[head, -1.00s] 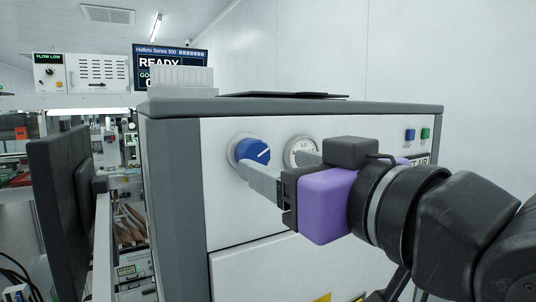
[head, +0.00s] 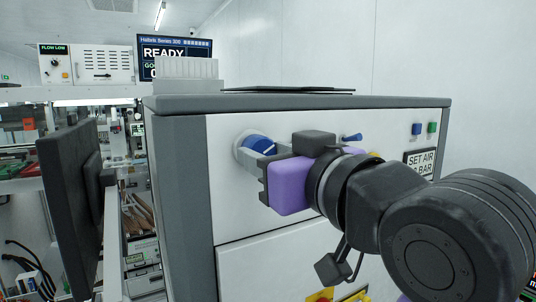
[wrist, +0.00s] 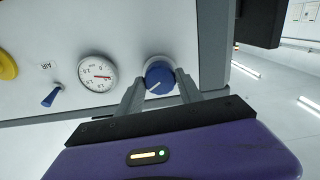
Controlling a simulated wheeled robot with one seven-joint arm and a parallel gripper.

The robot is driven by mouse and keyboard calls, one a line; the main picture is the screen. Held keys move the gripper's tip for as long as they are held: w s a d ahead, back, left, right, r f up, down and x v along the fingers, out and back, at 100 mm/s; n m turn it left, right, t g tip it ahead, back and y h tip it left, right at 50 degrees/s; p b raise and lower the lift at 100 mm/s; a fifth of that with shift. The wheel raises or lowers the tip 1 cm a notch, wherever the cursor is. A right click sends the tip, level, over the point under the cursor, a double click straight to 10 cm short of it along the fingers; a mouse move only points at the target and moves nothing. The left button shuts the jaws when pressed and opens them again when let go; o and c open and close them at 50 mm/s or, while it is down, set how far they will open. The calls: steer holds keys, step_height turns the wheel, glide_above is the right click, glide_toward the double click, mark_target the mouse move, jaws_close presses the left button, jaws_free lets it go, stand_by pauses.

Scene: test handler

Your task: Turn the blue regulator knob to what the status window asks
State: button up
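The blue regulator knob (head: 258,144) with a white pointer line sits on the white front panel. It also shows in the wrist view (wrist: 159,76). My gripper (wrist: 160,84) has its two grey fingers apart, one on each side of the knob, with their tips close to it. I cannot tell whether they touch it. The status window (head: 175,58) reads READY; its lower lines are partly hidden. A SET AIR BAR label (head: 420,160) is on the panel, its number hidden by my arm. The round pressure gauge (wrist: 97,73) shows a red needle and is hidden in the head view.
A blue lever (wrist: 51,96) marked AIR and a yellow knob (wrist: 7,66) lie beyond the gauge. Blue (head: 416,129) and green (head: 432,127) buttons are at the panel's right. A dark monitor (head: 70,195) stands left of the cabinet. A FLOW LOW unit (head: 86,64) is behind.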

steer(key=shift+c, duration=1)
steer(key=shift+m, duration=0.3)
steer(key=m+p, duration=0.1)
steer(key=m, duration=0.2)
steer(key=shift+m, duration=8.2)
steer(key=o, duration=1.4)
